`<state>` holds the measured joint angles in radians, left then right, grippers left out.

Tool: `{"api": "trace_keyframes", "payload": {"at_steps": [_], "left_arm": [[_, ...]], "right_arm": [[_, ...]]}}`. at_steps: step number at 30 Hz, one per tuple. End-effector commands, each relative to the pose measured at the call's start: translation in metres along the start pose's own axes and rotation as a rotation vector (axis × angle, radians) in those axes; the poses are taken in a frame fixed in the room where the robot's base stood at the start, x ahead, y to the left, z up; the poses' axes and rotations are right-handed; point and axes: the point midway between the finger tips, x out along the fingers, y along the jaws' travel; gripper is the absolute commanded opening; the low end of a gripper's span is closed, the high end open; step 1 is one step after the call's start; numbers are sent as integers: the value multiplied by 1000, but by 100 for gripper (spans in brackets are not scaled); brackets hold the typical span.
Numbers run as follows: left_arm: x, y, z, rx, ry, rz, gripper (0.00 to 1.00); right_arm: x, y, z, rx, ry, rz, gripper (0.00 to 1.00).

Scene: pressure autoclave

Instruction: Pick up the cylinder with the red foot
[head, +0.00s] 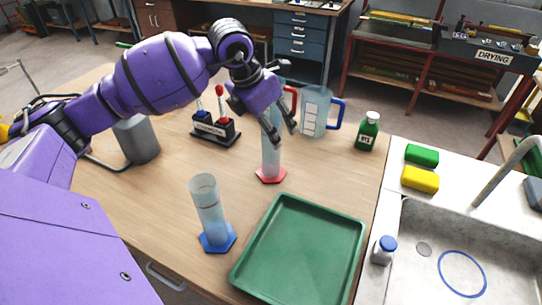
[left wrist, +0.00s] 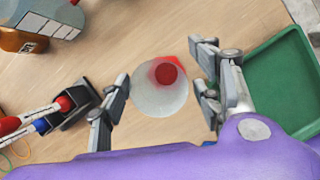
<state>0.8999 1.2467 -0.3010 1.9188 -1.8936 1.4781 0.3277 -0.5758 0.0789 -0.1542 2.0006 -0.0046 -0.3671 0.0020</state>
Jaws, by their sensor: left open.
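The cylinder with the red foot (head: 271,160) stands upright on the wooden table, behind the green tray. My left gripper (head: 272,136) is over its upper part and hides some of it. In the left wrist view the cylinder (left wrist: 158,97) is seen from above, its round opening between the two fingers, with a corner of the red foot showing. My left gripper (left wrist: 160,100) is open, with visible gaps on both sides of the cylinder. A second cylinder with a blue foot (head: 209,212) stands nearer, to the left. My right gripper is in neither view.
A green tray (head: 238,274) lies in front. A jug with a blue handle (head: 315,112) stands behind right, a green bottle (head: 367,132) to the right. A black stand with red and blue-topped items (head: 215,131) is at left. A sink (head: 440,240) is at far right.

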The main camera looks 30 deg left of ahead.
Motion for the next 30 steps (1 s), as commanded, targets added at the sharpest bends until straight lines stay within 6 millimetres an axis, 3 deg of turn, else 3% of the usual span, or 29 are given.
{"api": "trace_keyframes", "payload": {"at_steps": [4, 17, 30], "left_arm": [[0, 0, 0, 0, 0, 0, 56], [-1, 0, 0, 0, 0, 0, 0], [-10, 1, 4, 1, -2, 3, 0]], "right_arm": [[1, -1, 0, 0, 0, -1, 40], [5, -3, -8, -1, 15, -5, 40], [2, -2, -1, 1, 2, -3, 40]]}}
